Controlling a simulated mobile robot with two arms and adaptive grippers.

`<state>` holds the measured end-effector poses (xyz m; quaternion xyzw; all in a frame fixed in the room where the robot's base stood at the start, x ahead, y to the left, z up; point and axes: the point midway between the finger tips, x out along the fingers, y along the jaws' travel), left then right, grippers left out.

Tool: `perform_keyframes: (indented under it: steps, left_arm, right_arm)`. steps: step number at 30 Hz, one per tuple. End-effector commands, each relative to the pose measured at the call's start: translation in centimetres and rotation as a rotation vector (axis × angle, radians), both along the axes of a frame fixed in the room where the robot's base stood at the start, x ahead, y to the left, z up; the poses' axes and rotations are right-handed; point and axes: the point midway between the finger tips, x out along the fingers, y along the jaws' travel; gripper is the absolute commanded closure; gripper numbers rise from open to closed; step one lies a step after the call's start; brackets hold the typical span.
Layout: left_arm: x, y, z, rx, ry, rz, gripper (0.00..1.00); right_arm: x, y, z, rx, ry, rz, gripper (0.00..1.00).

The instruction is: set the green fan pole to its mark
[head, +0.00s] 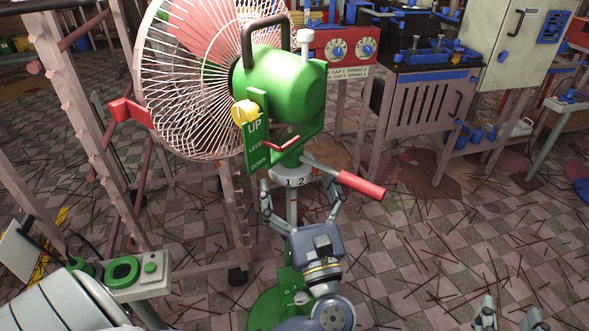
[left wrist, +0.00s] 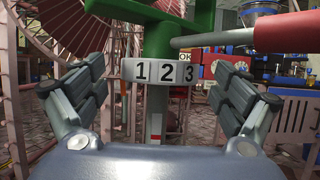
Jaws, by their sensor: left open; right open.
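The green fan (head: 285,90) stands upright on a grey pole (head: 291,208) with a round green base (head: 270,308). A white collar numbered 1 and 2 (head: 290,181) sits below the fan head; the left wrist view also shows a 3 and a small OK tag (left wrist: 186,56). A lever with a red handle (head: 360,185) sticks out to the right above the collar. The pole (left wrist: 157,120) carries a pale strip with red on it. My left gripper (head: 300,194) is open, its fingers either side of the pole at collar height, apart from it. My right gripper (head: 509,320) is open and empty at the bottom right.
A wooden rack (head: 75,110) stands at the left. A green-topped control box (head: 135,275) is at the lower left. A red machine with dials (head: 345,48) and a slatted cabinet (head: 425,110) stand behind. Sticks litter the tiled floor (head: 430,240), otherwise open at right.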

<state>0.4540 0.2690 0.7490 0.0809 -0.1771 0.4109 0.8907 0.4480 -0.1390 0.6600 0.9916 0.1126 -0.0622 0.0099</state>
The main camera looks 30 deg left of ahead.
Motion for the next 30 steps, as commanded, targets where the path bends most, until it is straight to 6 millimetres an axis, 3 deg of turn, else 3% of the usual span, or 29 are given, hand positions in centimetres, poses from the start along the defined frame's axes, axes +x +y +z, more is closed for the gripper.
perform_keyframes:
  steps: [6, 17, 25, 30]
  left_arm:
    - [1.5, 1.7, 1.0, 0.002, 0.0, -0.001, 0.09]
    - [1.8, 2.1, 1.1, 0.001, 0.001, -0.001, 0.09]
    - [1.8, 2.1, 1.1, 0.002, 0.001, 0.0, 0.7]
    - [1.8, 2.1, 1.0, 0.001, 0.002, 0.0, 0.72]
  right_arm:
    - [-0.1, -0.1, -0.2, -0.003, 0.012, -0.001, 0.48]
    - [-0.1, -0.1, -0.3, -0.004, 0.015, -0.002, 0.48]
    - [-0.1, -0.1, -0.3, -0.004, 0.015, -0.002, 0.48]
    - [-0.1, -0.1, -0.4, -0.003, 0.011, -0.002, 0.48]
